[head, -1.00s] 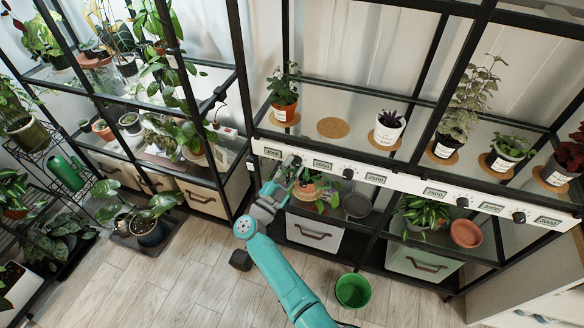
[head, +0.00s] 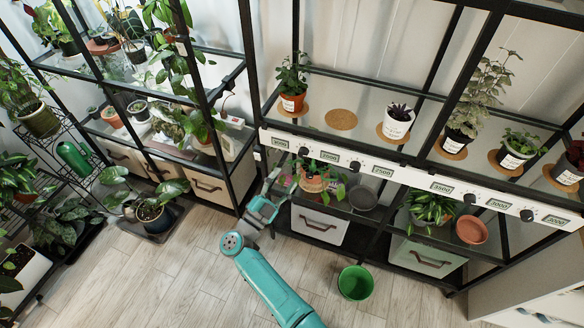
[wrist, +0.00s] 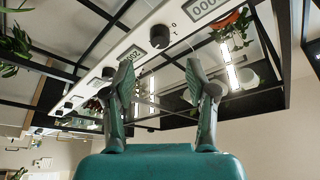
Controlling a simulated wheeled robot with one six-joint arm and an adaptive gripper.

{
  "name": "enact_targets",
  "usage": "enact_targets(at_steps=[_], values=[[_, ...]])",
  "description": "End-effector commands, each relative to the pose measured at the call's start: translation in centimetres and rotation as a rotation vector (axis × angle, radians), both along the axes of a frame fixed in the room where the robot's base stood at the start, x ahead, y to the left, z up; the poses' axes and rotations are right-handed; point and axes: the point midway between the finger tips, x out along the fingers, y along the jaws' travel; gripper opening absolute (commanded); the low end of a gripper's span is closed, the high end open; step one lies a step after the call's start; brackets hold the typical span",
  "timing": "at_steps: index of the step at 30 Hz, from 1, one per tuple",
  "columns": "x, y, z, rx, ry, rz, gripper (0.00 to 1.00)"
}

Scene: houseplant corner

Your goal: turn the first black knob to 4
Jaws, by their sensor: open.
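The first black knob (head: 303,151) sits on the white front strip (head: 420,178) of the right rack, just right of the leftmost display (head: 280,142). My gripper (head: 279,178) is below and a little left of that knob, apart from it. The wrist view, which looks upside down, shows my gripper (wrist: 158,82) with two fingers spread and nothing between them. The first knob (wrist: 160,36) there is beyond the fingertips, near the upper middle. The knob's pointer and scale are too small to read.
The second knob (head: 355,165) and more knobs and displays follow along the strip. A potted plant in terracotta (head: 313,184) stands on the shelf beneath, close to my gripper. A green bucket (head: 355,283) stands on the floor.

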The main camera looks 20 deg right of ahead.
Motion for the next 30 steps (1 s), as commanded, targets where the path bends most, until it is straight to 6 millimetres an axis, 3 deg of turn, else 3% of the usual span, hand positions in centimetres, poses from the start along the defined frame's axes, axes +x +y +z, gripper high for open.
enact_targets(at_steps=[3,9,26,30], values=[[-1.1,1.4,-0.6,-0.001,0.001,0.002,0.57],[-1.9,2.3,-1.0,-0.001,0.001,0.000,0.57],[-2.0,2.4,-1.0,0.000,0.000,0.000,0.57],[-2.6,1.6,-1.3,-0.014,-0.004,0.016,0.57]])
